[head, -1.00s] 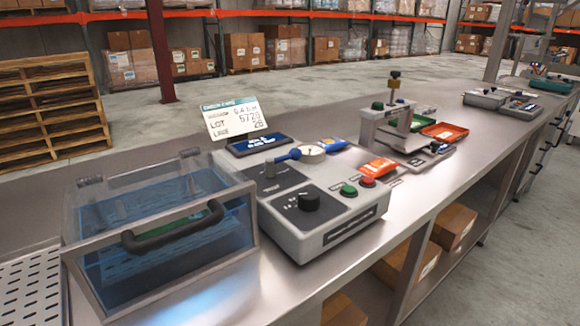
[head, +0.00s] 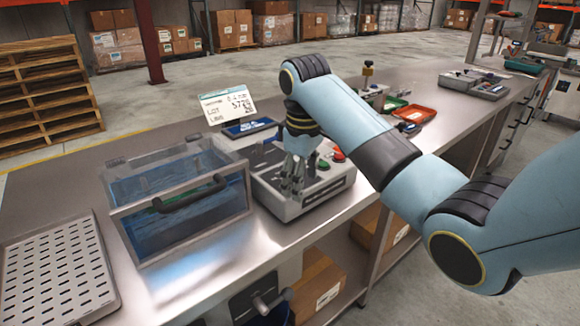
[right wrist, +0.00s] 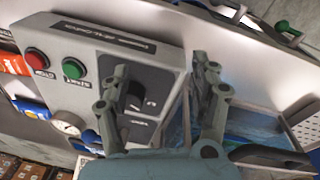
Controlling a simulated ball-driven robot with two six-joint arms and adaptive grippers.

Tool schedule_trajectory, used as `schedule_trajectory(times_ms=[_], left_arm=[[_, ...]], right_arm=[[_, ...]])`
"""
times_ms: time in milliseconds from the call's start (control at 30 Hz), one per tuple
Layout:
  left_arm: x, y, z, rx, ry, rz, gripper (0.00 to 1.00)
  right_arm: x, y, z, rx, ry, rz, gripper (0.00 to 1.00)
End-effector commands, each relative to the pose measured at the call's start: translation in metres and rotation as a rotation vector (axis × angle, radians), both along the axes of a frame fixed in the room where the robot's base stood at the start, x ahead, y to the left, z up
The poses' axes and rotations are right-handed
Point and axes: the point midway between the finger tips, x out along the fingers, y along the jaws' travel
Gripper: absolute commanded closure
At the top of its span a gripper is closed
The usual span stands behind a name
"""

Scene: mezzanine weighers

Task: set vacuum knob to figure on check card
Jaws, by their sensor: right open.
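The grey control box (head: 330,190) stands on the bench, and its knob is hidden behind my right gripper (head: 292,186) in the head view. In the right wrist view the black vacuum knob (right wrist: 135,95) shows on a dark panel. It lies between the fingers of my right gripper (right wrist: 161,65), closer to the left finger, and they look apart from it. The gripper is open and points down over the box. The white check card (head: 229,106) stands behind the box; its small print is hard to read. My left gripper is not in view.
A clear chamber with a black handle (head: 190,193) stands just left of the box. The green button (right wrist: 73,68), red button (right wrist: 37,61) and dial gauge (right wrist: 67,124) are close by on the box. A perforated tray (head: 58,270) lies at the left.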

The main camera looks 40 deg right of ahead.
Motion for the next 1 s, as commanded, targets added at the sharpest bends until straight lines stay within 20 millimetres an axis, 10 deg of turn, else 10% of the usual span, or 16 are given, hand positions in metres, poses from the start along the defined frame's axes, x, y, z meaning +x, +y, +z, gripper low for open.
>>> schedule_trajectory(times_ms=[467, 1000], left_arm=[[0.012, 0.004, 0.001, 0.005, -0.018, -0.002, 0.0], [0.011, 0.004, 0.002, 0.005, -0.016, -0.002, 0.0]], right_arm=[[0.077, -0.023, 0.084, 0.067, 0.085, 0.09, 0.38], [0.077, -0.023, -0.004, 0.067, 0.087, 0.091, 0.38]])
